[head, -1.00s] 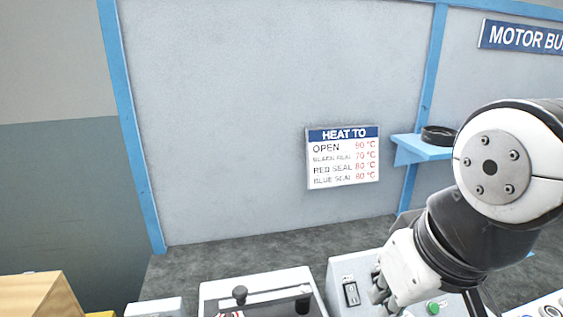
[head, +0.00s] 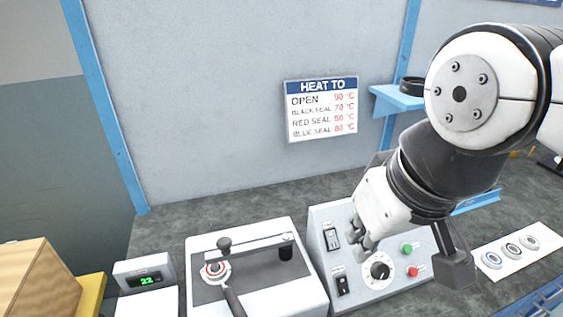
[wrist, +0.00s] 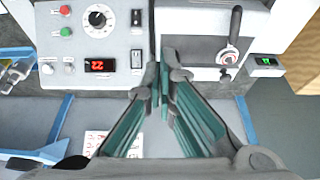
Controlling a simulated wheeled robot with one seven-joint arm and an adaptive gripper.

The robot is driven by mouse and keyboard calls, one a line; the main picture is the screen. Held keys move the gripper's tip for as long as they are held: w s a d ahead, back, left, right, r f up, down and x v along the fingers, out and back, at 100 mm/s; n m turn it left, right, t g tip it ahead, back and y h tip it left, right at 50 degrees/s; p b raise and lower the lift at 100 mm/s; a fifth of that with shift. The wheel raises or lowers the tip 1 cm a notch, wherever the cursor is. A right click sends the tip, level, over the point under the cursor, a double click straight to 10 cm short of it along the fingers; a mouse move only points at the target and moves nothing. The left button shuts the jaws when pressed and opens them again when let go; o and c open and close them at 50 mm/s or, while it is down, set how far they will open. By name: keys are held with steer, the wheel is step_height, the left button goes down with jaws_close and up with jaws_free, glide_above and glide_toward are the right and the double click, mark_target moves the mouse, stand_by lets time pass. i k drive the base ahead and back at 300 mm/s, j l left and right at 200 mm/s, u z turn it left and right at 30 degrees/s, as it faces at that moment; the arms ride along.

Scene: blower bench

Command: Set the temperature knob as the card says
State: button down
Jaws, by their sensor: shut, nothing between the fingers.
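The temperature knob (head: 379,269) is a black dial with a white scale on the sloped grey control box; it also shows in the wrist view (wrist: 97,18). The card (head: 321,111), headed HEAT TO, hangs on the wall. It lists OPEN, BLACK SEAL, RED SEAL and BLUE SEAL with red temperatures; OPEN seems 90 °C and BLACK SEAL 70 °C, the lower figures are blurred. A ring with a red band (head: 214,271) sits on the heater unit. My gripper (head: 362,252) is shut and empty, just above and left of the knob in the head view. Contact cannot be told.
The box carries rocker switches (head: 332,238), green (head: 407,248) and red (head: 412,271) buttons, and a red display reading 22 (wrist: 101,66). A meter (head: 146,280) shows green 22. A white strip (head: 513,250) holds three rings.

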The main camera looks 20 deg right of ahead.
mark_target(379, 270)
steer(key=k+j, duration=0.25)
steer(key=k, duration=0.25)
steer(key=k+j, duration=0.25)
steer(key=k, duration=0.25)
steer(key=i+j+z, duration=0.05)
